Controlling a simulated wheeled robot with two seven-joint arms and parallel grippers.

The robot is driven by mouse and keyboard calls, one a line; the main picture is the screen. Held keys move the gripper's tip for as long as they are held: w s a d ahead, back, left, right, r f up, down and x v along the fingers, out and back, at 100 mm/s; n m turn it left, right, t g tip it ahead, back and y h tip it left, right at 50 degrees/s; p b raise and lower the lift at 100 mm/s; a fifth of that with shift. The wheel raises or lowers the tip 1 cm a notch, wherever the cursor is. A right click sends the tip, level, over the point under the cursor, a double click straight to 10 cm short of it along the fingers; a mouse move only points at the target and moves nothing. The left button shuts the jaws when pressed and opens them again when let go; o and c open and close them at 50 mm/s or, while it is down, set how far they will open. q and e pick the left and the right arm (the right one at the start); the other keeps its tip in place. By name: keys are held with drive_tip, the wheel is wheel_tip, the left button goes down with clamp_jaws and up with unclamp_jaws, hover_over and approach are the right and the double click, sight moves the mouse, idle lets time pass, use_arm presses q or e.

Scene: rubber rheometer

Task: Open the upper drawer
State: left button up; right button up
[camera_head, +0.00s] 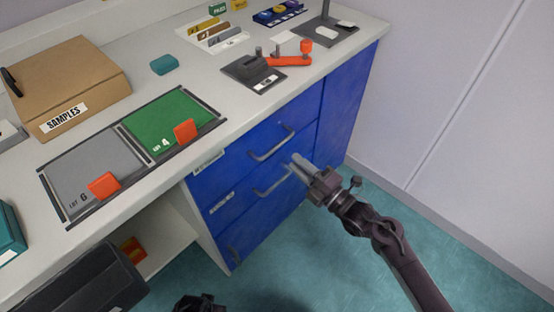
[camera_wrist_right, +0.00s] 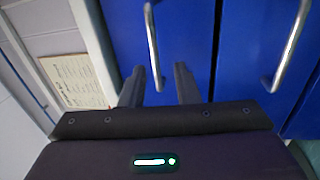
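The upper drawer (camera_head: 290,127) is a blue front under the worktop, flush and closed, with a grey bar handle (camera_head: 271,145). A second blue drawer with its own handle (camera_head: 272,182) sits below it. My right gripper (camera_head: 297,163) is in front of the drawers, its fingers pointing at them. In the right wrist view its two fingers (camera_wrist_right: 159,86) are apart, and the handle nearest the white edge (camera_wrist_right: 152,45) shows between them; contact cannot be told. Another handle (camera_wrist_right: 290,45) shows to the right. A dark shape at the bottom edge (camera_head: 199,303) looks like my left gripper, mostly cut off.
The worktop holds a SAMPLES box (camera_head: 75,85), a grey mat (camera_head: 85,175), a green mat (camera_head: 165,125) and a grey device with an orange lever (camera_head: 290,60). An open shelf (camera_head: 160,250) is left of the drawers. The floor to the right (camera_head: 460,265) is clear.

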sight(277, 144)
drive_tip(key=shift+n, duration=0.3)
drive_tip(key=x, duration=0.8)
drive_tip(key=shift+s+a+r, duration=0.1)
drive_tip(key=shift+s+r, duration=0.05)
drive_tip(key=shift+r, duration=0.2)
clamp_jaws()
